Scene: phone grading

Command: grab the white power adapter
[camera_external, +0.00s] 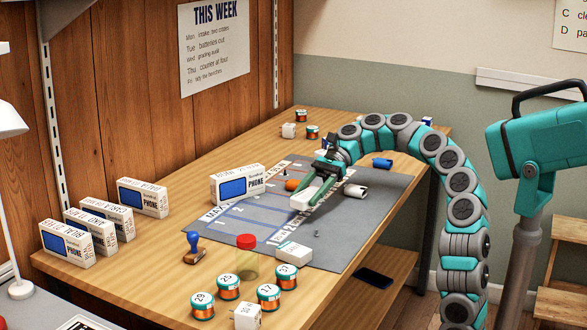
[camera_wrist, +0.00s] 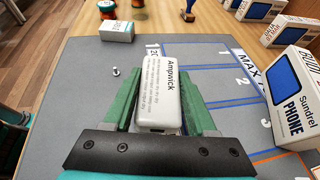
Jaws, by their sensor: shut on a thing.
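The white power adapter (camera_wrist: 157,112) is a rounded pale block printed "Ampwick", with a small port in its near end. It lies lengthwise between the green fingers of my gripper (camera_wrist: 162,90) in the wrist view, and both fingers press its sides. In the external view the adapter (camera_external: 303,202) shows as a white end at the tip of my gripper (camera_external: 317,190), over the grey mat (camera_external: 333,240). My gripper is shut on it. I cannot tell whether its underside touches the mat.
A boxed phone (camera_external: 237,184) stands left of my gripper. A white-and-grey cylinder (camera_external: 355,191) and an orange item (camera_external: 294,185) lie nearby. A small white box (camera_external: 294,252) sits at the mat's near edge. Several numbered spools and a red-capped jar (camera_external: 246,258) stand in front.

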